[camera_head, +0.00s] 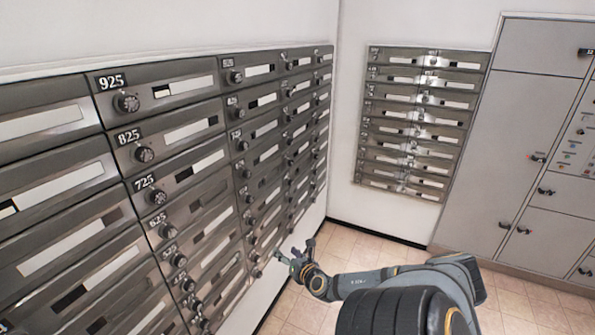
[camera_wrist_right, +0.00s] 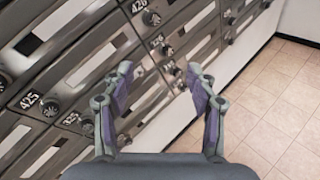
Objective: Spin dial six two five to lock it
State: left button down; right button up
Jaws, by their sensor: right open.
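The dial of box 625 (camera_head: 166,230) is a small dark round knob on the left wall of grey mailboxes, below the 725 dial (camera_head: 157,197). Its number plate is small and hard to read. My right gripper (camera_head: 294,251) is open and empty, to the right of and lower than the 625 dial, well apart from it. In the right wrist view, the two fingers of the right gripper (camera_wrist_right: 160,76) are spread in front of lower boxes, with the 425 plate at left and the 426 plate at top. I cannot make out the 625 dial there. My left gripper is not in view.
Several other dials, such as the 825 dial (camera_head: 143,154) and 925 dial (camera_head: 127,102), stick out in columns. A second mailbox panel (camera_head: 417,120) hangs on the far wall, with grey cabinets (camera_head: 535,130) at right. The tiled floor (camera_wrist_right: 275,100) is clear.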

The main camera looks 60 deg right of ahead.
jog(key=shift+s+d+f+m+g, duration=0.55)
jog(key=shift+s+d+f, duration=0.35)
jog(key=shift+f, duration=0.2)
